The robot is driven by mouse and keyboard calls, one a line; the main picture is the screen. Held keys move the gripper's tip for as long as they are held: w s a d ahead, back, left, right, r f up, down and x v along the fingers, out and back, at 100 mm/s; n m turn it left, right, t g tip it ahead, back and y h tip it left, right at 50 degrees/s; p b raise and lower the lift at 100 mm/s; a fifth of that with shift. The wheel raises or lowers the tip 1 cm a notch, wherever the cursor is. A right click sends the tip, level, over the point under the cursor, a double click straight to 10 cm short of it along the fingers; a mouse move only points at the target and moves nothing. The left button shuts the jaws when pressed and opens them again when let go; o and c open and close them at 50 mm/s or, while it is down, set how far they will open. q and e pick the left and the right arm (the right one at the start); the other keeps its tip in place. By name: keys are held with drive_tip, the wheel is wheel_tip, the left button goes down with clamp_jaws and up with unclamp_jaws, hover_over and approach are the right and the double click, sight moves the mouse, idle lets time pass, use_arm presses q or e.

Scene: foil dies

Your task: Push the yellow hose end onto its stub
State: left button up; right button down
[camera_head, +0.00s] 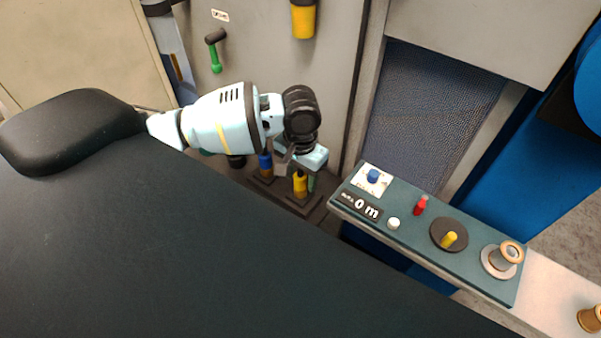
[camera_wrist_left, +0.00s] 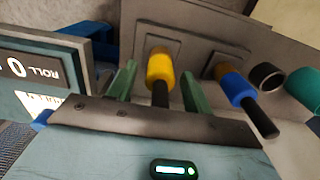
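The yellow hose end (camera_head: 300,185) is a short yellow sleeve low beside the machine, above a dark square plate. In the left wrist view the yellow sleeve (camera_wrist_left: 160,66) stands in front of a square plate, with a black rod-like part (camera_wrist_left: 160,95) extending toward the camera. Whether it is seated on a stub there I cannot tell. My left gripper (camera_head: 303,166) is right at it. In the left wrist view its green fingers (camera_wrist_left: 157,80) stand apart on either side of the yellow sleeve, with gaps visible. My right gripper is not in view.
A blue sleeve (camera_wrist_left: 236,88) with a black rod stands close beside the yellow one; a teal part (camera_wrist_left: 300,104) is farther right. A control panel (camera_head: 410,243) with knobs stands to the right.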

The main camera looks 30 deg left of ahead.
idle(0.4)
use_arm(q)
wheel_tip(320, 180, up, 7)
drive_tip(key=shift+f, duration=0.2)
drive_tip(key=shift+r, duration=0.6)
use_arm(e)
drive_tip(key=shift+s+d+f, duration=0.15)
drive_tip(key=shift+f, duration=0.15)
use_arm(q)
drive_tip(key=shift+s, duration=0.1)
